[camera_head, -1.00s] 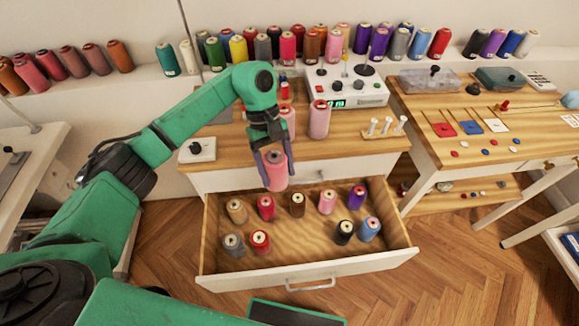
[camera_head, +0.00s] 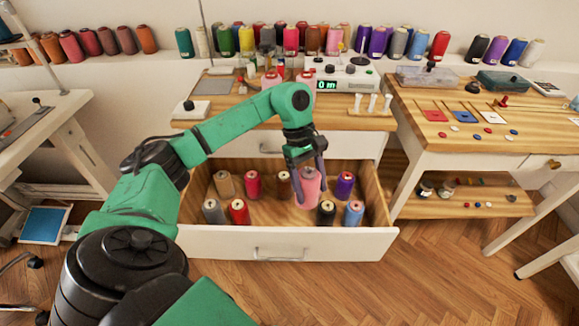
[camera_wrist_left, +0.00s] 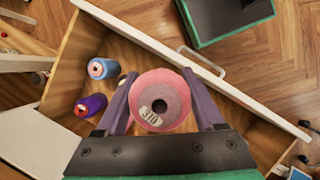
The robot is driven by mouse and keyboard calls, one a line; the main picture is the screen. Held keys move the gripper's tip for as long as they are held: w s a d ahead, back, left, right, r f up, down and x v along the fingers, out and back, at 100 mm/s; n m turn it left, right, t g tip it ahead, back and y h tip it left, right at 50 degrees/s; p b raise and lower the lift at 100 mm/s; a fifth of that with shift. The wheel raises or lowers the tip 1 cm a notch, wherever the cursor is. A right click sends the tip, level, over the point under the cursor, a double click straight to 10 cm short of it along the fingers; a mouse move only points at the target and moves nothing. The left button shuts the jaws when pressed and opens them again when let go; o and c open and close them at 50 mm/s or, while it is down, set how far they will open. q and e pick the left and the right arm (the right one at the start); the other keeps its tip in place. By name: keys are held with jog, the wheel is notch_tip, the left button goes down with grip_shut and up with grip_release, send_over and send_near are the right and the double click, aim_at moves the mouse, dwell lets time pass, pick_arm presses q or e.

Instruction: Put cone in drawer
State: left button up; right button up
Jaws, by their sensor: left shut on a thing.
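My left gripper (camera_head: 306,170) is shut on a pink cone of thread (camera_head: 309,188) and holds it upright within the outline of the open drawer (camera_head: 335,242). The left wrist view shows the cone (camera_wrist_left: 160,98) from its top, with the gripper fingers (camera_wrist_left: 163,103) on both sides. I cannot tell whether its base touches the drawer floor. Several other cones stand in the drawer, among them a black cone (camera_head: 326,212), a blue cone (camera_head: 353,213) and a purple cone (camera_head: 345,185). The held cone hides part of the drawer's middle. My right gripper is not in view.
A white rack with pegs (camera_head: 372,106) is at the right. The black and blue cones stand close to the held cone.

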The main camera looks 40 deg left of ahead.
pick_arm(q)
jog(key=w+a+f+n+t+b, duration=0.25)
jog(key=a+n+t+b, duration=0.2)
jog(key=n+b, duration=0.5)
jog(key=n+t+y+b, duration=0.2)
jog(key=n+y+b, duration=0.3)
jog(key=n, duration=0.5)
send_over(286, 221)
jog(key=h, duration=0.1)
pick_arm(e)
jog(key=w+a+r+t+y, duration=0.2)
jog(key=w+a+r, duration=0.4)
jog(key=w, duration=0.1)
pick_arm(q)
jog(key=shift+n+g, duration=0.25)
jog(key=shift+g, duration=0.1)
notch_tip(286, 221, down, 20)
jog(key=b, duration=1.1)
jog(key=shift+r, duration=0.4)
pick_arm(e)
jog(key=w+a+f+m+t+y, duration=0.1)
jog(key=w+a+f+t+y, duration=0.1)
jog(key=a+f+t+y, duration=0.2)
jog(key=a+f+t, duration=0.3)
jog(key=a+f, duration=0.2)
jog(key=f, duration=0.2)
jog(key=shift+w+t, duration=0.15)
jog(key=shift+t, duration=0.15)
